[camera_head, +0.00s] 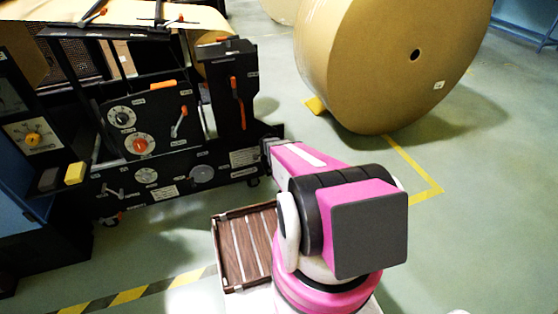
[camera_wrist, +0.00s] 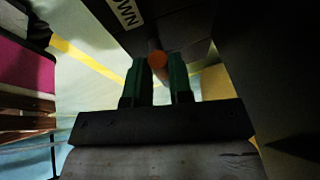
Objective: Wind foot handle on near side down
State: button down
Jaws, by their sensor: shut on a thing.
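My gripper (camera_wrist: 160,66) shows in the wrist view as two green fingers, shut on the foot handle. The handle's round orange end (camera_wrist: 158,58) sits between the fingertips, close under a dark part of the machine. A white label (camera_wrist: 127,12) beside it ends in "OWN"; the rest is cut off. In the head view, my gripper (camera_head: 268,147) is at the lower right corner of the black machine (camera_head: 215,158). My pink arm hides most of the gripper there, and the foot handle is not visible.
A large kraft paper roll (camera_head: 385,60) stands on the floor at the back right. A brown slatted pallet (camera_head: 232,248) lies left of my arm. Other orange handles (camera_head: 237,90) and dials (camera_head: 139,145) are on the machine front. The floor at right is clear.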

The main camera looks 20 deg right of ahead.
jog(key=c, duration=1)
grip_release()
jog(key=shift+c, duration=0.2)
jog(key=shift+r, duration=0.1)
jog(key=v, duration=1)
jog(key=shift+a+r, duration=0.2)
jog(key=shift+r, duration=0.05)
jog(key=shift+s, duration=0.1)
jog(key=s+a+r+n+g+y, duration=0.1)
jog(key=s+a+r+n, duration=0.3)
jog(key=s+r+n, duration=0.4)
jog(key=s+a+r+n+g+y, duration=0.1)
jog(key=s+a+r+n+y, duration=0.2)
jog(key=n, duration=0.7)
jog(key=s+a+r, duration=0.2)
jog(key=s+r, duration=0.2)
jog(key=s, duration=0.1)
jog(key=shift+s+r, duration=0.25)
jog(key=shift+r, duration=0.1)
